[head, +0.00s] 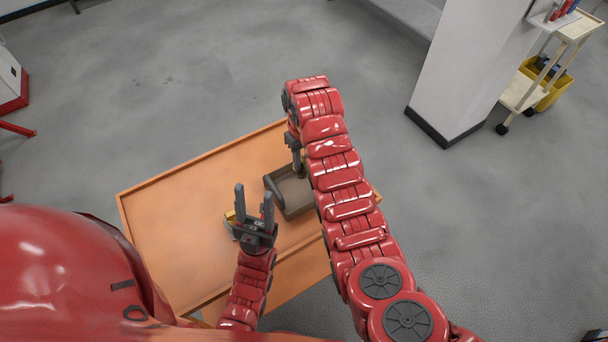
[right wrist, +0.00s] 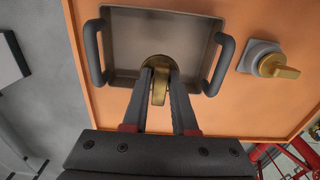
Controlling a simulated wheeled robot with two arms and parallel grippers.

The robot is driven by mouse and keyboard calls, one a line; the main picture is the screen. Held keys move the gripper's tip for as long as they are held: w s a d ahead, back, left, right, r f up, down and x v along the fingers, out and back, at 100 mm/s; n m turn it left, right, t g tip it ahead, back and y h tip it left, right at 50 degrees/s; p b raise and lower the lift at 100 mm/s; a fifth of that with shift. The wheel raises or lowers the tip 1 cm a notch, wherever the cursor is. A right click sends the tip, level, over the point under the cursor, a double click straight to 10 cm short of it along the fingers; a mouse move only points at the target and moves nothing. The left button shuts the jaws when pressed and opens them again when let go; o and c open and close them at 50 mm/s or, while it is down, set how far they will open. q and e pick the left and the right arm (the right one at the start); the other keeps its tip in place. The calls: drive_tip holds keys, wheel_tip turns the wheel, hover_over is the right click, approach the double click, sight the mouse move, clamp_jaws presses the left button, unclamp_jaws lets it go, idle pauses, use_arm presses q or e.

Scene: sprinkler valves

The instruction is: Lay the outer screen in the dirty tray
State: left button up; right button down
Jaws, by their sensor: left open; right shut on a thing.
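A grey-brown tray (head: 295,197) with dark side handles sits on the orange table; the right wrist view shows its bare floor (right wrist: 128,38). My right gripper (right wrist: 160,72) is shut on a brass-coloured round part with a tab, apparently the outer screen (right wrist: 159,90). It holds the part over the tray's near edge; whether it touches the tray I cannot tell. In the head view my right gripper (head: 297,158) is partly hidden by its arm. My left gripper (head: 254,208) is open and empty, fingers up, left of the tray.
Another brass part on a grey base (right wrist: 268,60) stands on the orange table (head: 180,210), beside the tray and near my left gripper. The table's left half is clear. A white pillar (head: 470,70) and a trolley (head: 545,75) stand away to the right.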

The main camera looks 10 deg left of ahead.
sight(303, 173)
drive_tip(key=f+p, duration=0.1)
drive_tip(key=f, duration=0.2)
drive_tip(key=shift+w, duration=0.2)
wheel_tip(303, 173, down, 3)
drive_tip(key=shift+s+r+p, duration=0.15)
drive_tip(key=shift+p, duration=0.3)
drive_tip(key=shift+f, duration=0.3)
drive_tip(key=shift+d+f, duration=0.1)
drive_tip(key=shift+f, duration=0.1)
drive_tip(key=c, duration=0.7)
unclamp_jaws()
drive_tip(key=shift+r, duration=0.2)
